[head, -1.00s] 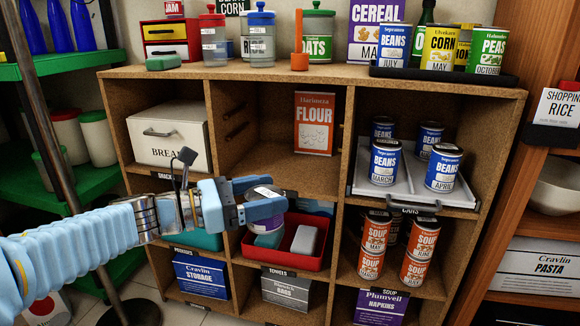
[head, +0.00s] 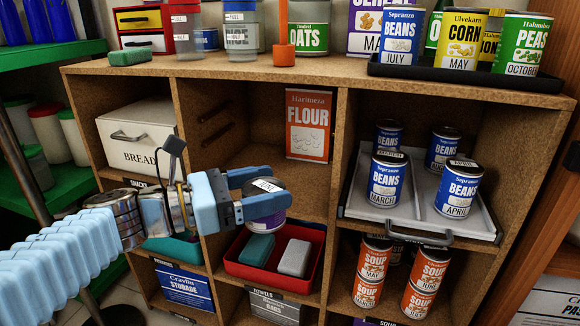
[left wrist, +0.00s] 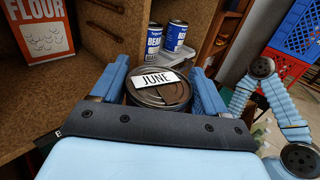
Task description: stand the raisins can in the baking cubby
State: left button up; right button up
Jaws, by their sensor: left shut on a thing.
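My left gripper (head: 272,196) is shut on a can (head: 264,208) with a purple and white label and a metal lid. The can is roughly upright, and its lid reads JUNE in the left wrist view (left wrist: 160,88). Its front name cannot be read; I take it as the raisins can. It hangs in front of the upper middle cubby (head: 240,155), near its floor edge and above the red tray. This cubby holds a flour box (head: 309,125) at its back right. The gripper hides the cubby's label. My right gripper does not show.
The cubby floor left of and before the flour box is clear. A bread box (head: 140,140) fills the cubby to the left. Beans cans (head: 386,180) stand on a grey tray to the right. The red tray (head: 268,277) below holds two blocks. Soup cans (head: 372,272) stand lower right.

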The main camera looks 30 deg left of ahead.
pick_arm(q)
jog(key=w+a+p, duration=0.1)
jog(key=w+a, duration=0.1)
jog(key=w, duration=0.8)
jog(key=w+a, duration=0.3)
jog(key=w, duration=0.7)
notch_tip(320, 180, down, 7)
jog(key=shift+d+r+b, duration=0.15)
jog(key=shift+b, duration=0.65)
jog(key=shift+w, duration=0.2)
jog(key=o, duration=1.2)
jog(key=shift+o, duration=0.2)
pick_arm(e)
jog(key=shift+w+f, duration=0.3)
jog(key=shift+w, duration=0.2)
pick_arm(q)
jog(key=v, duration=1.2)
